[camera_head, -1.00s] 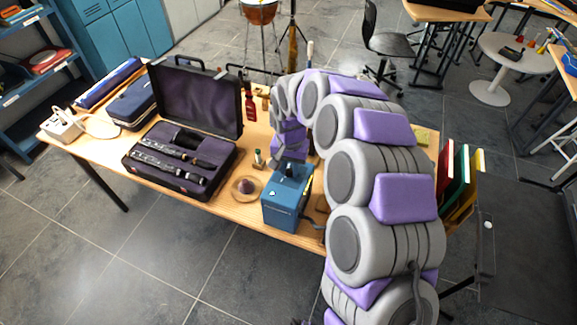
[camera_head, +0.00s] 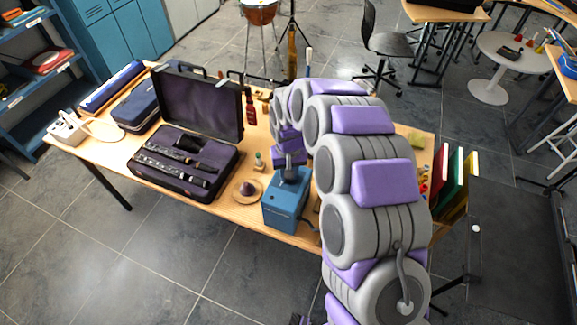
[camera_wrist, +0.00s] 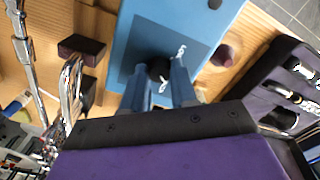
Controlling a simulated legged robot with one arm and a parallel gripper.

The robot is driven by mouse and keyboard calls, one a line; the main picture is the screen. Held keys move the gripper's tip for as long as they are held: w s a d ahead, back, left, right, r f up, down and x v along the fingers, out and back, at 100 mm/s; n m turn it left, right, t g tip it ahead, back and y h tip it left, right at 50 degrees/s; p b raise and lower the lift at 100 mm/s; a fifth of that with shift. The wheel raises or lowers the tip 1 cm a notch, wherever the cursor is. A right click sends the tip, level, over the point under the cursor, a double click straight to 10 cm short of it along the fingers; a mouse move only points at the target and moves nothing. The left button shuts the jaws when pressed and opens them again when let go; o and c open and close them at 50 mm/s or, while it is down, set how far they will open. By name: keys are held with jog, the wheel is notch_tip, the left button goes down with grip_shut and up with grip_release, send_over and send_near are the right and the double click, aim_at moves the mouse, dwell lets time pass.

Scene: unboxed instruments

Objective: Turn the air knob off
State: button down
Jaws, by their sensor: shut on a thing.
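The blue box (camera_head: 287,205) stands at the front edge of the wooden table, with a dark panel on its face. In the wrist view the blue box (camera_wrist: 200,18) fills the top middle. The black air knob (camera_wrist: 160,67) sits on its dark panel, with white lettering beside it. My gripper (camera_wrist: 160,82) has its two blue fingers on either side of the knob, shut on it. The fingers partly cover the knob, and its exact turn cannot be read. In the head view my gripper (camera_head: 291,172) is over the top of the box.
An open dark case (camera_head: 165,187) with clarinet parts lies left of the box. A small round mute-like piece (camera_head: 246,190) and a little bottle (camera_head: 258,162) stand between them. Metal instrument parts (camera_wrist: 72,85) lie close on the left in the wrist view.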

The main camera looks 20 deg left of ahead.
jog(key=n+p, duration=0.2)
jog(key=n, duration=0.1)
jog(key=shift+r+n, duration=0.2)
jog(key=shift+n, duration=0.1)
jog(key=shift+a+n+p, duration=0.1)
jog(key=shift+n+p, duration=0.65)
jog(key=shift+n, duration=0.75)
jog(key=shift+w, duration=0.1)
jog(key=c, duration=0.9)
grip_release()
jog(key=shift+f, duration=0.15)
notch_tip(320, 180, up, 17)
jog(key=p, duration=0.1)
jog(key=shift+p, duration=0.35)
